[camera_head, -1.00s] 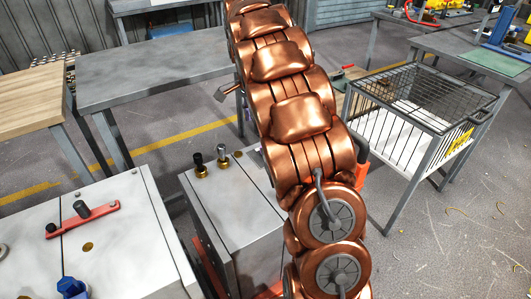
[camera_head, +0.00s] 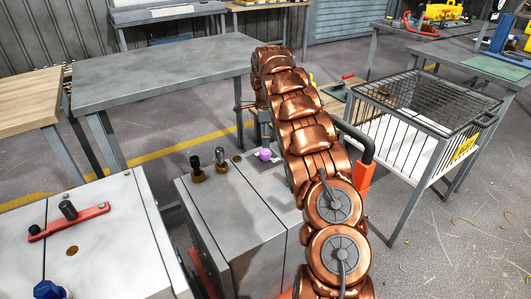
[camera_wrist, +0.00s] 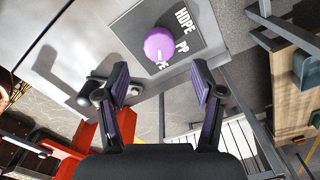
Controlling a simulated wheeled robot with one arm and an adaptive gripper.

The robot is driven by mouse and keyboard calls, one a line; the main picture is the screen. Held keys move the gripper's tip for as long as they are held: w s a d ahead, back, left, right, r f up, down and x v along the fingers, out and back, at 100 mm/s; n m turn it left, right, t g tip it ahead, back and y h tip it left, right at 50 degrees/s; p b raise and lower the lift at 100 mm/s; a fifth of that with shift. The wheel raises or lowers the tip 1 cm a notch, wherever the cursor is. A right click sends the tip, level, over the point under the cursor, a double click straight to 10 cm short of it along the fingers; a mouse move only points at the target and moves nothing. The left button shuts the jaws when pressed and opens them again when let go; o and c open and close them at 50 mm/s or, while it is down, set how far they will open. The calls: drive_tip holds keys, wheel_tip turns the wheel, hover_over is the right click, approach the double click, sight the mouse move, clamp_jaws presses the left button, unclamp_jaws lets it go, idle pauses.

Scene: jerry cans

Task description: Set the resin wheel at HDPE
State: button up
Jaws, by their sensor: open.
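The resin wheel is a purple round knob (camera_wrist: 159,43) on a dark label plate (camera_wrist: 203,38) on the grey machine top. In the head view the purple knob (camera_head: 265,154) shows just left of my arm. White labels read HDPE, PP and one partly covered label ending in PE. A pale pointer mark on the knob points down in the wrist view, toward the label ending in PE. HDPE is at its upper right. My gripper (camera_wrist: 160,80) is open and empty, its fingers apart below the knob in the picture, not touching it. My arm mostly hides the gripper in the head view.
Two dark knobs on brass bases (camera_head: 208,164) stand left of the wheel on the grey machine (camera_head: 235,205). A second grey cabinet (camera_head: 100,250) has a red lever (camera_head: 68,222). A wire basket cart (camera_head: 425,110) stands right; a grey table (camera_head: 160,70) stands behind.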

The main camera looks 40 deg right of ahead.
sight(265, 151)
wheel_tip(265, 151, down, 7)
drive_tip(key=shift+r, duration=0.2)
idle(0.3)
drive_tip(key=c, duration=1.1)
